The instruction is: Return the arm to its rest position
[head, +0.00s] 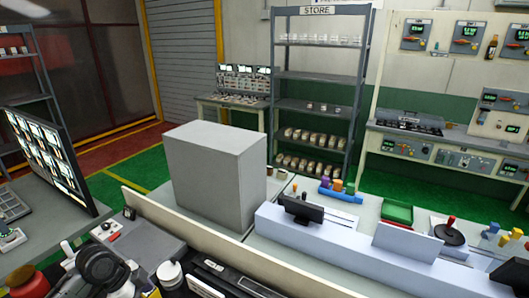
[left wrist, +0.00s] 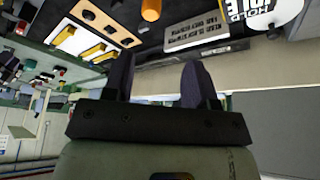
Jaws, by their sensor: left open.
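My left gripper (left wrist: 158,75) shows in the left wrist view, with two dark fingers standing apart and nothing between them. Beyond its fingertips are a dark panel with a wood-and-white holder (left wrist: 92,28) bearing several yellow pieces, and an orange cylinder (left wrist: 150,9). The fingers appear clear of them, though the distance is hard to tell. In the head view I cannot make out the left gripper. The right gripper is in neither view. No trim clip can be told for certain.
A large grey block (head: 212,172) stands at the middle of the bench. A pale long console (head: 340,254) with a dark screen (head: 301,210) and a green tray (head: 397,213) are to its right. A monitor (head: 48,160) stands at left. A store shelf (head: 317,95) is behind.

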